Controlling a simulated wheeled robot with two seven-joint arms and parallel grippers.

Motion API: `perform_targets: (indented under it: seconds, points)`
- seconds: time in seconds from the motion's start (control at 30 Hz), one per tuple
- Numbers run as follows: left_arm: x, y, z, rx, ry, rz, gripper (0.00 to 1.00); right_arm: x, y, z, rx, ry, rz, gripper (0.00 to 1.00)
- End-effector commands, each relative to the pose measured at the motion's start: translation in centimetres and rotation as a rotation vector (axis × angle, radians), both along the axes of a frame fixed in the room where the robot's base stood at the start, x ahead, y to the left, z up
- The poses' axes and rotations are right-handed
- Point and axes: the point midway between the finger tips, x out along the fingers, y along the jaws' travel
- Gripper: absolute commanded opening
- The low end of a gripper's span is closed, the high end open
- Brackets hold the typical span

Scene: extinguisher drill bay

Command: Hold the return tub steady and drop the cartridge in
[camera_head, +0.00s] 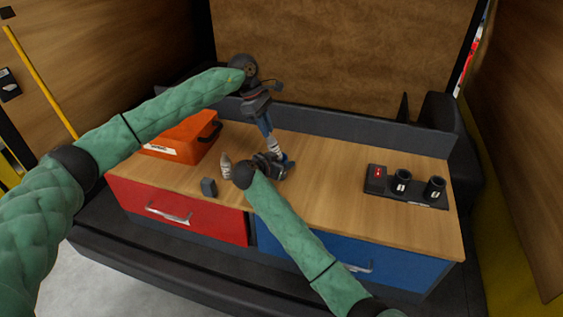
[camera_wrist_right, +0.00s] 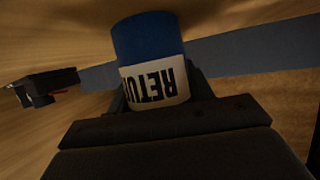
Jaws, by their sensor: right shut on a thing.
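The blue return tub (camera_wrist_right: 150,40) with its white, upside-down label shows in the right wrist view, between my right gripper's dark jaws. In the head view, my right gripper (camera_head: 277,163) is low over the worktop, shut on the tub, which is mostly hidden there; blue and white parts show beside the jaws. My left gripper (camera_head: 264,117) points down from above, over the right one. A narrow blue and white shape lies below its tips. I cannot tell where the tub ends there, or whether the left jaws hold the cartridge. A small pale pointed item (camera_head: 226,166) stands left of my right gripper.
The wooden worktop (camera_head: 335,185) has an orange case (camera_head: 182,140) at left and a small grey block (camera_head: 209,187) near the front edge. A black holder with a red switch (camera_head: 377,178) and two dark cups stands at right. A low back ledge (camera_head: 350,133) borders the worktop.

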Motion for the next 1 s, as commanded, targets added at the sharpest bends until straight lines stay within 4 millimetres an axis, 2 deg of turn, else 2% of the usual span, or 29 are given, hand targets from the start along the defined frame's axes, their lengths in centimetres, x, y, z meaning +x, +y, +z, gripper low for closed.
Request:
perform_targets:
  seconds: [0.03,0.1,0.47,0.57,1.0]
  points:
    - [0.0,0.0,0.1,0.000,-0.001,0.000,0.29,0.0,0.0,0.0,0.000,0.000,0.000,0.24]
    - [0.0,0.0,0.1,0.000,0.000,0.000,0.39,0.0,0.0,0.0,0.000,0.000,0.000,0.24]
    - [0.1,0.2,0.5,0.000,0.000,0.000,0.39,0.0,0.0,0.0,0.000,0.000,0.000,0.24]
    - [0.3,0.5,1.5,0.001,-0.001,0.000,0.39,0.0,0.0,0.0,0.000,0.000,0.000,0.24]
    - [1.4,3.0,8.9,-0.001,-0.002,0.001,0.39,0.0,0.0,0.0,0.000,0.000,0.000,0.24]
